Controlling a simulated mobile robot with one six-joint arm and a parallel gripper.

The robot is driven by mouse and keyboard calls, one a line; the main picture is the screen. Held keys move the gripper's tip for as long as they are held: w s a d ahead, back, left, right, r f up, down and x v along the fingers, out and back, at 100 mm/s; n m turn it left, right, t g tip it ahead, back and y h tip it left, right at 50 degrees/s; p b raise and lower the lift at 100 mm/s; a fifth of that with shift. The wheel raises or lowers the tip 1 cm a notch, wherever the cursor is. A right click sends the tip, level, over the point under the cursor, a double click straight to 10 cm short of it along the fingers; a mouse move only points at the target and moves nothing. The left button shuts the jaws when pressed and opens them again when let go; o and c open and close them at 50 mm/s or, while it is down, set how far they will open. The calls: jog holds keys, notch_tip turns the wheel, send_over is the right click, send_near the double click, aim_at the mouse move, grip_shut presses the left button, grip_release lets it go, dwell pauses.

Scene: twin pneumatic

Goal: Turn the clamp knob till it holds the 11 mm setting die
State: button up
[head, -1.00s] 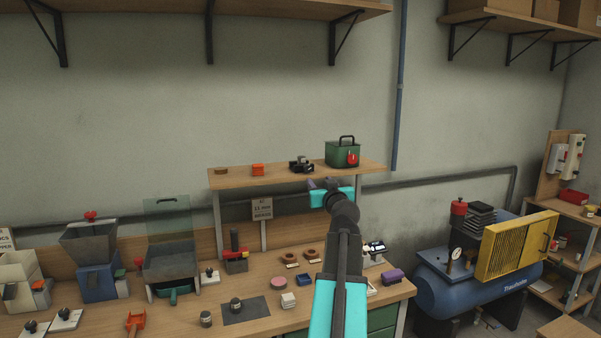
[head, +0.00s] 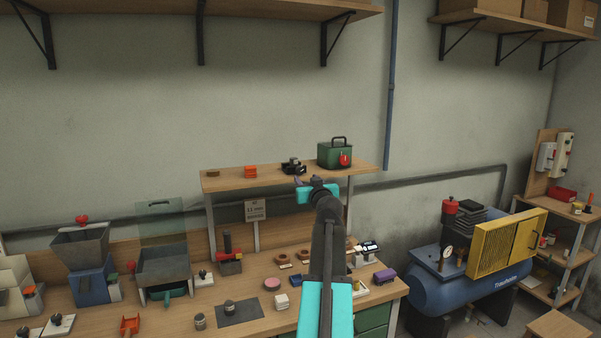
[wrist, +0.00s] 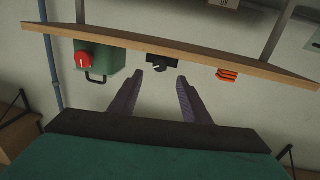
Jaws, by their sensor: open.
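A small black device (head: 293,167) sits on the raised shelf; in the wrist view (wrist: 163,62) it shows a dark front with a pale mark. It may be the clamp with its knob, but it is too small to be sure. My gripper (head: 299,182) is at the shelf's front edge, just below and in front of this device. In the wrist view its purple fingers (wrist: 160,76) are apart with nothing between them, and the device lies past their tips. A sign (head: 256,210) on the bench reads 11 mm. I cannot pick out the setting die for certain.
On the shelf (head: 225,182), a green box with a red dial (head: 334,155) stands right of the device and an orange block (head: 250,172) left. The workbench (head: 262,318) below holds several small parts and hoppers. A blue compressor (head: 425,288) stands at the right.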

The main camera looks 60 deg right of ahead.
aim_at(300, 172)
jog(key=shift+p+x, duration=1.5)
jog(key=shift+x, duration=2.9)
jog(key=c, duration=1)
jog(key=shift+c, duration=0.2)
jog(key=shift+m, duration=0.7)
jog(key=shift+m+y, duration=0.3)
jog(key=shift+m, duration=0.3)
jog(key=o, duration=1)
